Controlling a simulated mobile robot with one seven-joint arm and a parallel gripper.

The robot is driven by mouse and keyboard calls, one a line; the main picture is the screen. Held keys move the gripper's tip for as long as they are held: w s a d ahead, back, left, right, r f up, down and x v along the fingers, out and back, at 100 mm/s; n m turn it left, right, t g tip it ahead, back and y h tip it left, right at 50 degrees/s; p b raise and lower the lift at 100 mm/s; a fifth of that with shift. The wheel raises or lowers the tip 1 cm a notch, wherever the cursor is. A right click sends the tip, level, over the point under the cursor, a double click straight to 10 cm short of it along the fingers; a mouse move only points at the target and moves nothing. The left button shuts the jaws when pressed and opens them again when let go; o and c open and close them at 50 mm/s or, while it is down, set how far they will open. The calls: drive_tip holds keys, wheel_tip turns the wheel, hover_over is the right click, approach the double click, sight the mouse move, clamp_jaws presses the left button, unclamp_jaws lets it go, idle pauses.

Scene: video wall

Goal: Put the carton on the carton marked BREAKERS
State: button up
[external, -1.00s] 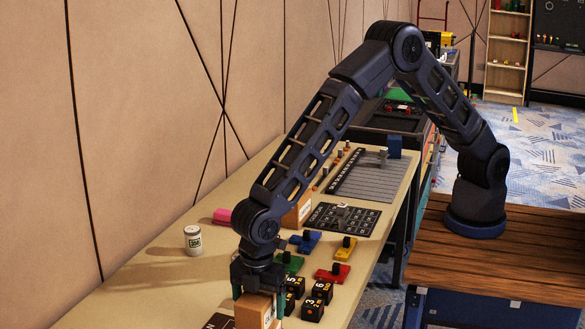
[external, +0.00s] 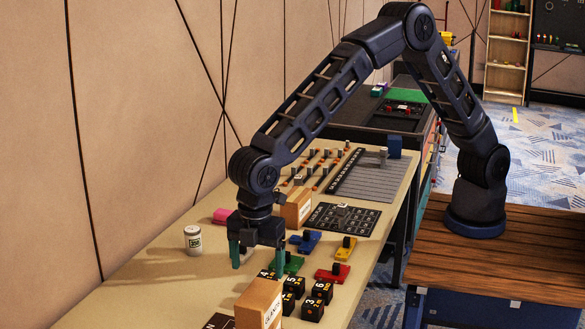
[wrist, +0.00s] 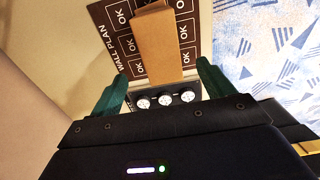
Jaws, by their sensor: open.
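A brown carton (external: 258,303) stands at the near end of the table, its white label seeming to read GLANDS. It also shows in the wrist view (wrist: 160,45), over the dark WALL PLAN sheet. The frame's edge cuts off its foot in the external view, so I cannot tell what it rests on. A second brown carton (external: 297,208) stands farther back on the table. Its label is too small to read, and I cannot tell which carton is marked BREAKERS. My gripper (external: 257,256) is open and empty, above the table behind the near carton and apart from it.
Several black numbered blocks (external: 314,298) stand right of the near carton. Green (external: 287,263), red (external: 333,274), blue (external: 305,243) and yellow (external: 345,249) pieces lie behind them. A white can (external: 193,240) stands left. Bare table (external: 150,275) lies left of the near carton.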

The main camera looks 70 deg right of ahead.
drive_tip(key=shift+r, duration=0.6)
drive_tip(key=w+d+r+m+t, duration=0.1)
drive_tip(key=w+d+r+m, duration=0.15)
drive_tip(key=d+r, duration=0.6)
drive_tip(key=w+d+r+m, duration=0.25)
drive_tip(key=d+r, duration=0.25)
drive_tip(key=d, duration=0.6)
drive_tip(key=s+d+r+m+t, duration=0.15)
drive_tip(key=d+r, duration=0.25)
drive_tip(key=d, duration=0.5)
drive_tip(key=d+r+m+g, duration=0.1)
drive_tip(key=d+r+m, duration=0.15)
drive_tip(key=d, duration=0.65)
drive_tip(key=s+d+m+t, duration=0.1)
drive_tip(key=s+d+m, duration=0.3)
drive_tip(key=s+d, duration=0.7)
drive_tip(key=s+d+m+t, duration=0.2)
drive_tip(key=s+d+m, duration=0.3)
drive_tip(key=s+d, duration=0.7)
drive_tip(key=d, duration=0.5)
drive_tip(key=shift+s+r, duration=0.3)
